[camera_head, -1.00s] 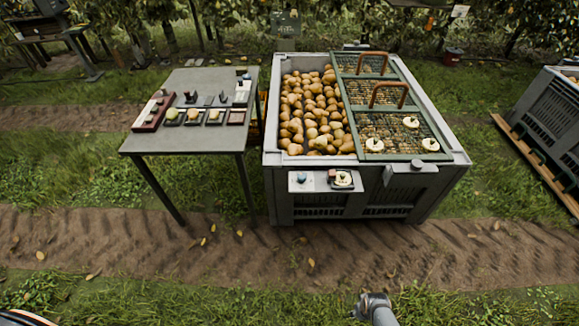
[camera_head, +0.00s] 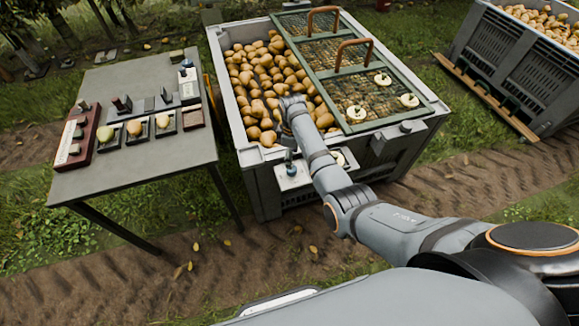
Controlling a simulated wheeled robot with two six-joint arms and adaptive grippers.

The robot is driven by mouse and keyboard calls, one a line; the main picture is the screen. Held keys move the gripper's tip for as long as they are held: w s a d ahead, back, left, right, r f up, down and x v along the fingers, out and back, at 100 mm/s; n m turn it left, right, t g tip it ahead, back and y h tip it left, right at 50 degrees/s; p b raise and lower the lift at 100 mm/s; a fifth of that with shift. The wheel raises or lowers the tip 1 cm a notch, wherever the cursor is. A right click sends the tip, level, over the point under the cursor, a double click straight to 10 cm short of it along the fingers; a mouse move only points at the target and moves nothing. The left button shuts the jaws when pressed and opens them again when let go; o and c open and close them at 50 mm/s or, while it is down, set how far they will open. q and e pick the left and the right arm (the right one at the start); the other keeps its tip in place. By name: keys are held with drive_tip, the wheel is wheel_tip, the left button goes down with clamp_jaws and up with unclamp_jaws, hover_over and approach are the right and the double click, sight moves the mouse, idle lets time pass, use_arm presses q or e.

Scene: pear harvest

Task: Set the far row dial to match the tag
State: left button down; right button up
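Three cream round dial-like discs sit on the green mesh lid: a far one (camera_head: 382,79), a right one (camera_head: 409,100) and a near one (camera_head: 356,112). A pale panel (camera_head: 293,182) on the bin's front wall is partly covered by my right arm, and a cream round piece (camera_head: 338,158) shows beside the arm. My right gripper (camera_head: 290,165) points down at this panel; its fingers are too small and hidden to judge. I cannot tell which item is the far row dial or which is the tag. My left gripper is out of view.
A grey bin (camera_head: 223,75) holds many pears, with the lid's two brown handles above. A grey table (camera_head: 150,171) at left carries a red tray (camera_head: 87,133), pear trays and a white card (camera_head: 188,85). Another pear bin (camera_head: 505,60) stands at right.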

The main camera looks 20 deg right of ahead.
sight(291, 171)
wheel_tip(291, 171, down, 7)
drive_tip(key=shift+r+b, duration=0.15)
drive_tip(key=shift+b, duration=0.65)
drive_tip(key=shift+w+f, duration=0.1)
drive_tip(key=shift+f, duration=0.25)
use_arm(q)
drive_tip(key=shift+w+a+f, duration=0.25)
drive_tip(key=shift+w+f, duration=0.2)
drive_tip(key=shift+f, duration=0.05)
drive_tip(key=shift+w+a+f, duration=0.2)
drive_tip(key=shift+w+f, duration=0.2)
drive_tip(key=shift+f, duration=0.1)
use_arm(e)
drive_tip(key=c, duration=1.2)
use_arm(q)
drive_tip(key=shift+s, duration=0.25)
